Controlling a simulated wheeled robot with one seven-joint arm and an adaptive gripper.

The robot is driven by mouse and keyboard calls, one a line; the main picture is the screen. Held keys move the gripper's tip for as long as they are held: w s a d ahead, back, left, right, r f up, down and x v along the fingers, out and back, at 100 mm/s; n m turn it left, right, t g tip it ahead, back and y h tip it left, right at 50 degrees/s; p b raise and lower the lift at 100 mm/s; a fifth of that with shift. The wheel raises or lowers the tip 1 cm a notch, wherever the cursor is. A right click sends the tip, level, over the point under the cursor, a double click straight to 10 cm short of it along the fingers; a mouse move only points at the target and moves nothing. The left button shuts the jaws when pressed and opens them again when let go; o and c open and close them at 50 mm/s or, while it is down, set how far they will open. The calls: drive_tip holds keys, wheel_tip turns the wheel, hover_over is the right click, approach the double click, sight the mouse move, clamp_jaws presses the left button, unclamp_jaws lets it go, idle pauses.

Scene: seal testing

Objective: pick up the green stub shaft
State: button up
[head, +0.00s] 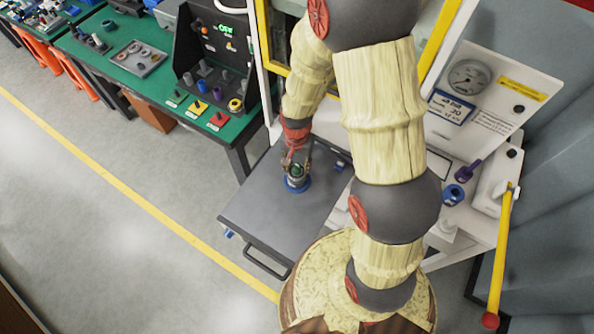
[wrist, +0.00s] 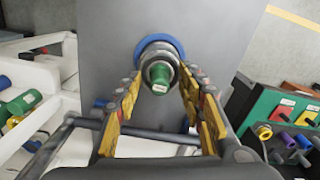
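The green stub shaft (wrist: 160,77) stands with its end toward the wrist camera, in a grey metal ringed holder with a blue base (wrist: 174,47). In the head view the blue base (head: 298,185) rests on a dark grey tabletop (head: 262,208), with a bit of green (head: 296,171) showing in it. My gripper (wrist: 161,84) is open, its yellow fingers spread to either side of the shaft with a visible gap. In the head view my gripper (head: 295,157) is right over the holder, and whether it touches is hidden.
A green bench (head: 135,75) with trays, cylinders and coloured cards is at upper left. A white machine with a gauge (head: 469,77) stands at right, with purple (head: 467,170) and blue (head: 453,194) parts. A yellow lever (head: 501,260) is at far right. The tabletop around the holder is mostly clear.

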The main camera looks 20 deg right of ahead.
drive_tip(key=shift+c, duration=0.3)
clamp_jaws()
idle(0.6)
